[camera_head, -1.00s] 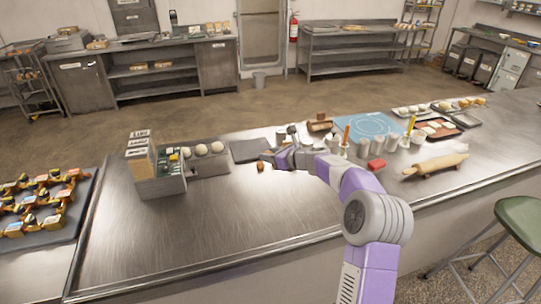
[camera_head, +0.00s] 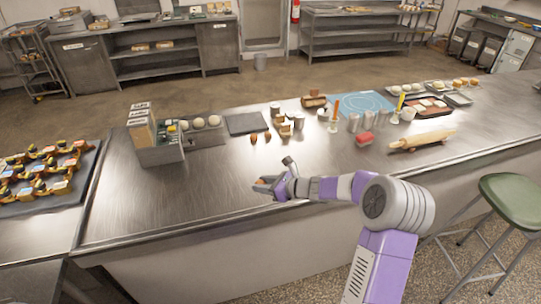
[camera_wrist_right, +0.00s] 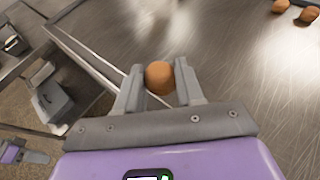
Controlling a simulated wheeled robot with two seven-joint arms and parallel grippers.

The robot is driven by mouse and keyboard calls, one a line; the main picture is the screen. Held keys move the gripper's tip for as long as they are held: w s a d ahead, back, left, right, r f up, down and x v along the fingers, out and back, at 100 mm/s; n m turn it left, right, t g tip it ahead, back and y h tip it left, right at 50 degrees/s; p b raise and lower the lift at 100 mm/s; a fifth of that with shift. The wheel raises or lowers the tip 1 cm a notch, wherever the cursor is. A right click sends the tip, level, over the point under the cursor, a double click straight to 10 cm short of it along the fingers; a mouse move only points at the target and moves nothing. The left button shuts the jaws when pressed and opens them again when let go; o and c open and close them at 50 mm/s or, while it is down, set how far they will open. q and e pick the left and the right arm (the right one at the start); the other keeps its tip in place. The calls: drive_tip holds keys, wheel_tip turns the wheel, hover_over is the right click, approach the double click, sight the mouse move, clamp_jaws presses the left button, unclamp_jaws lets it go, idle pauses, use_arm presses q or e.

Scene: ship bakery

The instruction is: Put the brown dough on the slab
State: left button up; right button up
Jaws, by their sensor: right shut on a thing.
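My right gripper (camera_head: 262,186) is shut on a piece of brown dough (camera_wrist_right: 159,78), a small rounded lump between its two fingertips in the right wrist view. In the head view the gripper is over the front part of the steel counter, and the held dough is hard to make out. Two more brown dough pieces (camera_head: 254,137) (camera_head: 267,134) lie on the counter beyond the gripper. The dark grey slab (camera_head: 246,123) lies flat farther back, and its visible top is bare. My left gripper does not show in the head view.
A grey bin with upright boxes (camera_head: 143,131) and a tray of white dough balls (camera_head: 205,138) stand left of the slab. Cups, tins, candles, a red block (camera_head: 365,139) and a rolling pin (camera_head: 422,141) are to the right. The counter's front left is clear.

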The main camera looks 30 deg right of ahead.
drive_tip(key=s+a+f+n+g+y, duration=0.3)
drive_tip(key=s+a+f+n+y, duration=0.1)
drive_tip(key=s+a+f, duration=0.9)
wheel_tip(320, 180, down, 2)
drive_tip(key=shift+a+f+n+g, duration=0.1)
drive_tip(key=shift+a+n+g, duration=0.3)
drive_tip(key=shift+a, duration=0.05)
drive_tip(key=shift+a, duration=0.1)
